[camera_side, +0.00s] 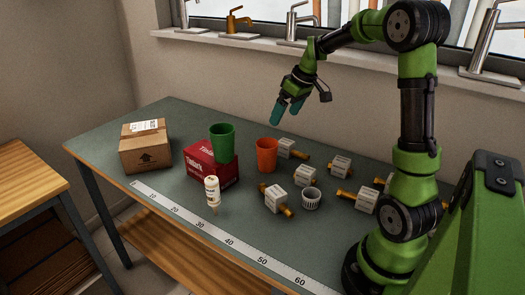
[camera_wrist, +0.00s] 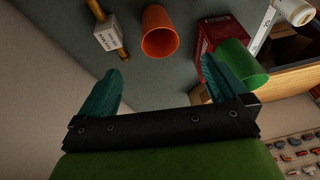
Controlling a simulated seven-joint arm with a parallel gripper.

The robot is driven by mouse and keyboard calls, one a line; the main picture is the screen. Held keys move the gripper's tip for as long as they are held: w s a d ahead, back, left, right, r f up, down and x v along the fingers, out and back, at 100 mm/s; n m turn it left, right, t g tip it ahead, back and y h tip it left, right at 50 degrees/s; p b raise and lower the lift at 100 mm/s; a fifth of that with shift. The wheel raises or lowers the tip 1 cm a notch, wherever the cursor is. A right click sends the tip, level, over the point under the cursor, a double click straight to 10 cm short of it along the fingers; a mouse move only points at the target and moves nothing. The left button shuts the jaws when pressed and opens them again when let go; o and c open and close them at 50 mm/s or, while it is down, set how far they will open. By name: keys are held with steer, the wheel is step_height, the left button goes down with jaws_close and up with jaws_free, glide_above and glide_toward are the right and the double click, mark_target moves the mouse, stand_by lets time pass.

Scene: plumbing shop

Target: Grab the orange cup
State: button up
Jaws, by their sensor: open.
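The orange cup (camera_side: 266,154) stands upright on the table, right of the red box, in the side view. In the wrist view the orange cup (camera_wrist: 160,32) is at the top middle, ahead of my fingers, its open mouth showing. My gripper (camera_side: 287,112) is above the back part of the table, higher than the cup and apart from it. In the wrist view my gripper (camera_wrist: 160,85) has its two teal fingers wide apart with nothing between them.
A green cup (camera_side: 222,142) is on or against a red box (camera_side: 212,168), left of the orange cup. A white bottle (camera_side: 212,193) stands in front. Several tagged brass fittings (camera_side: 304,175) lie to the right. A cardboard box (camera_side: 145,150) is at the left. A ruler strip (camera_side: 230,243) runs along the front edge.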

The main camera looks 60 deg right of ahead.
steer(key=r+n, duration=0.1)
steer(key=n, duration=0.1)
glide_toward(265, 147)
step_height(265, 147, down, 3)
steer(key=a, duration=0.3)
steer(key=shift+n, duration=0.3)
steer(key=shift+d+x, duration=0.1)
steer(key=shift+x, duration=1.25)
steer(key=shift+d+x, duration=0.15)
steer(key=shift+x, duration=1.15)
steer(key=shift+w+r, duration=0.1)
steer(key=c, duration=1)
